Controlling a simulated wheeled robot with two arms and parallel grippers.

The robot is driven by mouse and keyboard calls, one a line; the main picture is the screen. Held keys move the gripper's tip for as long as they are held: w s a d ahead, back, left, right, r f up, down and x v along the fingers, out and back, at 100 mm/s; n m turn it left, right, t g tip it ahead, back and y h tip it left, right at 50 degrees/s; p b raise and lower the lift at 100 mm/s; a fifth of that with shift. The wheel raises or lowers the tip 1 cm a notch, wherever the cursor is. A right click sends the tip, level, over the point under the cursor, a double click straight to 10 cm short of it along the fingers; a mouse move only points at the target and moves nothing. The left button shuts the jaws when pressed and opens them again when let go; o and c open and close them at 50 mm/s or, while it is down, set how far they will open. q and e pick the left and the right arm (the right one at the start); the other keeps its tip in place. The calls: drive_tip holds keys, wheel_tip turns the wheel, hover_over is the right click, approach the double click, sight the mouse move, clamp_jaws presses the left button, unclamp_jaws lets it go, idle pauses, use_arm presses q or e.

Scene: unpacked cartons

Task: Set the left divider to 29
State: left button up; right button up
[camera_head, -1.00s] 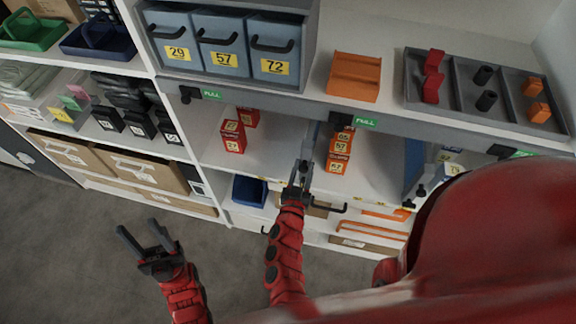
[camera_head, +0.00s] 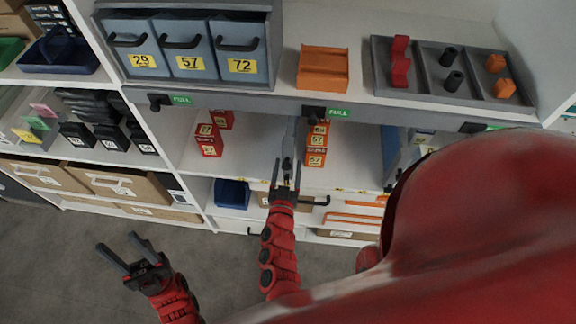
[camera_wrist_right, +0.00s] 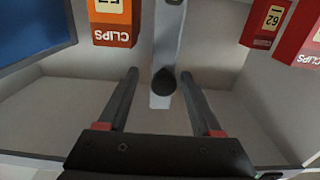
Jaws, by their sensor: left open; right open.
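The left divider (camera_head: 291,136) is a thin grey upright panel on the middle shelf, between red boxes (camera_head: 209,141) and orange boxes (camera_head: 316,145). In the right wrist view the divider (camera_wrist_right: 170,35) runs down to a dark rounded knob (camera_wrist_right: 164,82) at its front end. My right gripper (camera_head: 286,170) is open in front of the divider. In the wrist view its fingers (camera_wrist_right: 158,75) stand on either side of the knob, apart from it. My left gripper (camera_head: 116,242) is open and empty over the floor. I cannot read a scale or the 29 mark by the divider.
A blue divider (camera_head: 394,152) stands further right. Above are blue bins (camera_head: 187,65) labelled 29, 57 and 72, an orange tray (camera_head: 323,88) and a grey tray (camera_head: 425,86). A dark blue bin (camera_head: 232,193) sits below. The floor (camera_head: 90,290) is clear.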

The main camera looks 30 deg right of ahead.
drive_tip(key=p+v, duration=0.3)
drive_tip(key=v, duration=1.4)
drive_tip(key=shift+p, duration=0.3)
